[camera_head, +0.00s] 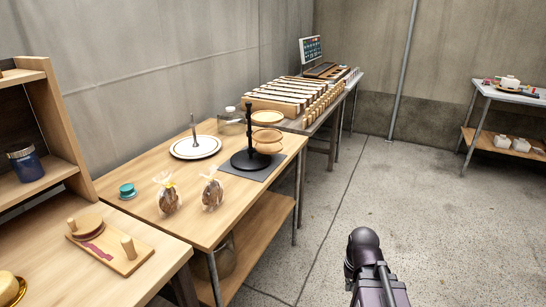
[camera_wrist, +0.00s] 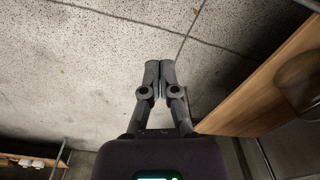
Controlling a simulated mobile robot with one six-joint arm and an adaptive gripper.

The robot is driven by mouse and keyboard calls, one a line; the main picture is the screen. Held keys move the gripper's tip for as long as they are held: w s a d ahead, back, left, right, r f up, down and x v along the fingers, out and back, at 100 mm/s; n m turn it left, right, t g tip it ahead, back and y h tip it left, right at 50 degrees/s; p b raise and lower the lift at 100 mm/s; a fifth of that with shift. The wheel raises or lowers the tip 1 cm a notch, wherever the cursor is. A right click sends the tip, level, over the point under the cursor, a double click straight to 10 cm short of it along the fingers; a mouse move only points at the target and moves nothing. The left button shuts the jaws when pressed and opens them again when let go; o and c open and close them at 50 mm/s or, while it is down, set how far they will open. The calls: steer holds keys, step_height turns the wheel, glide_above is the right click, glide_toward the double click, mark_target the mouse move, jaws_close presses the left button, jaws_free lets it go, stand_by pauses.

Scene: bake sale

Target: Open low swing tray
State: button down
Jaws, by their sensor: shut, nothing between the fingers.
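A black stand (camera_head: 250,150) with round wooden swing trays stands on a dark mat on the middle wooden table. The upper tray (camera_head: 267,117) sticks out to the right of the post. The low tray (camera_head: 267,147) also sits to the right of the post, close under another wooden disc. My gripper (camera_wrist: 159,75) is shut and empty in the wrist view, over the bare floor. The stand is not in the wrist view. In the head view my arm shows at the bottom right, well apart from the stand.
A wooden shelf edge (camera_wrist: 262,85) is right of my gripper in the wrist view. The floor (camera_head: 400,200) is clear.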

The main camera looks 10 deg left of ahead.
steer(key=w+a+r+t+y, duration=0.3)
steer(key=w+a, duration=0.4)
steer(key=a, duration=0.1)
steer(key=w+a+r+t+y, duration=0.3)
steer(key=w+a+t, duration=0.1)
steer(key=w+a, duration=0.35)
steer(key=w+a+r+m+t+h, duration=0.1)
steer(key=w+a+r+m+t, duration=0.3)
steer(key=w+r+m+t, duration=0.1)
steer(key=w+a+r+m+t+h, duration=0.1)
steer(key=w+a+r+m+t, duration=0.3)
steer(key=w+r+m, duration=0.4)
steer(key=shift+m+t, duration=0.7)
steer(key=shift+m, duration=0.6)
glide_toward(268, 148)
steer(key=w, duration=0.3)
steer(key=shift+w+d, duration=0.35)
steer(key=shift+w, duration=0.05)
